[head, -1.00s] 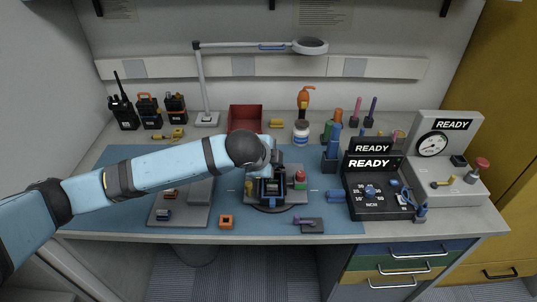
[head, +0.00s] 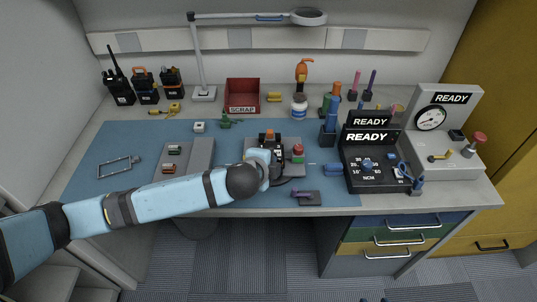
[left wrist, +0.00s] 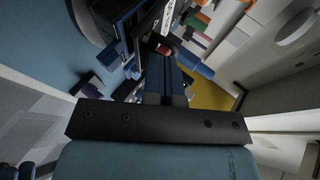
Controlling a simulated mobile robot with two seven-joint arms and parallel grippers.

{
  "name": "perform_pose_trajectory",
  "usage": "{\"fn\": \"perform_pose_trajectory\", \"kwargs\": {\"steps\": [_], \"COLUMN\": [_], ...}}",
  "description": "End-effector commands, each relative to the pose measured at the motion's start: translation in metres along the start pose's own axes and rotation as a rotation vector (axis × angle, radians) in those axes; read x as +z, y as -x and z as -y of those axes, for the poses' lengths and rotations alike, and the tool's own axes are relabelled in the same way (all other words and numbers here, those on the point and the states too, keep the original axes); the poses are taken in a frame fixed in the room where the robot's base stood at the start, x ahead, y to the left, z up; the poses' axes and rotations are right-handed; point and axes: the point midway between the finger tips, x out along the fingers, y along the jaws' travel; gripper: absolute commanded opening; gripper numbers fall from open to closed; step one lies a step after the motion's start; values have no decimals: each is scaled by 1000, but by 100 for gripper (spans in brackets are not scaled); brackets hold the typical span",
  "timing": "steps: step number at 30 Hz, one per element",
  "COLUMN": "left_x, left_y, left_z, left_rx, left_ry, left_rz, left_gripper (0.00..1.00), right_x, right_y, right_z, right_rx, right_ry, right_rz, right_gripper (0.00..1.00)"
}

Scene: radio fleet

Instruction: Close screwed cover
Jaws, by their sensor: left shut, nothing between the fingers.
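A dark radio-like unit with an orange part (head: 269,138) stands in a grey fixture (head: 287,143) in the middle of the blue mat. A red knob or button (head: 298,150) sits at the fixture's right. My left gripper (head: 270,178) is just in front of the unit, mostly hidden by its own wrist in the head view. In the left wrist view its fingers (left wrist: 165,78) are shut and empty, beside dark blue and black fixture parts (left wrist: 128,25). Whether they touch the unit, I cannot tell. The cover and its screws cannot be made out. My right gripper is not in view.
A tester reading READY (head: 375,175) stands to the right, with a gauge box (head: 440,130) behind it. A red SCRAP bin (head: 243,92), a lamp (head: 203,92) and several radios stand at the back. A grey tray (head: 190,152) and a wire frame (head: 118,166) lie left.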

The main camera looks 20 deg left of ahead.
Motion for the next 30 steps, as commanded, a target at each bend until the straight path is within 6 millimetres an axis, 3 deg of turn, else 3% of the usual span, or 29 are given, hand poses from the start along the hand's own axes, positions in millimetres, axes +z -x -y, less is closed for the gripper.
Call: {"fn": "perform_pose_trajectory", "kwargs": {"steps": [23,30], "left_x": [0,4], "left_y": [-2,-10], "left_z": [-4,-1], "left_rx": [0,0], "left_ry": [0,1], "left_rz": [1,3], "left_gripper": [0,0], "right_x": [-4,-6], "right_y": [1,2], "right_z": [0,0], "right_rx": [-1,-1], "right_ry": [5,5], "right_rz": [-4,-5], "right_gripper": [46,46]}}
